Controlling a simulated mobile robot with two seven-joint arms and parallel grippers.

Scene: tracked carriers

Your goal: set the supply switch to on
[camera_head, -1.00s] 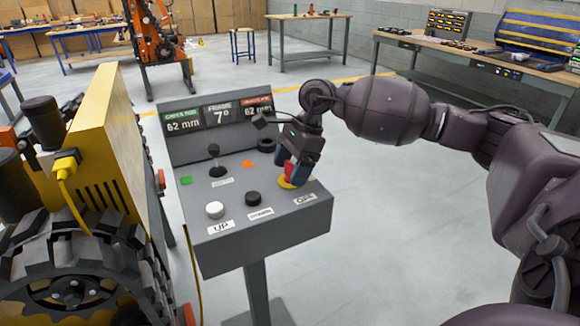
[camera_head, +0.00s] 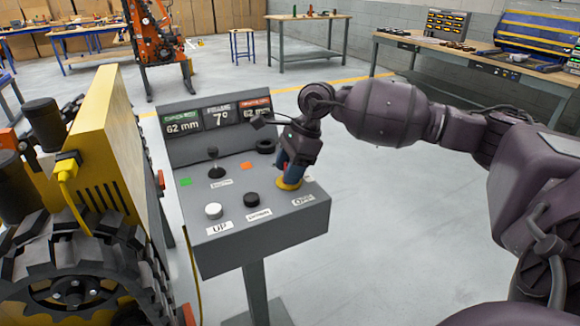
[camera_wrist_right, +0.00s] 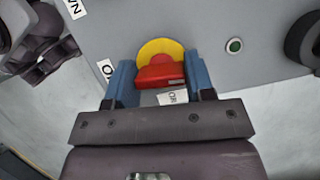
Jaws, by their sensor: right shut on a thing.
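The supply switch is a red rotary handle (camera_wrist_right: 160,76) on a round yellow plate (camera_wrist_right: 160,47) in the right wrist view. In the head view its yellow plate (camera_head: 288,185) shows near the right edge of the grey control console (camera_head: 270,226); the handle is mostly hidden by my gripper. My right gripper (camera_wrist_right: 160,80) is shut on the red handle, with one blue finger at each side. In the head view the right gripper (camera_head: 290,172) points down at the switch. A partly covered white label lies by the handle. My left gripper is not in view.
The console also carries a black lever (camera_head: 214,161), a white button (camera_head: 213,211), a black button (camera_head: 252,199) and a display panel (camera_head: 214,118). A green lamp (camera_wrist_right: 234,45) is beside the switch. A yellow tracked machine (camera_head: 104,150) stands close on the left. Floor right of the console is clear.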

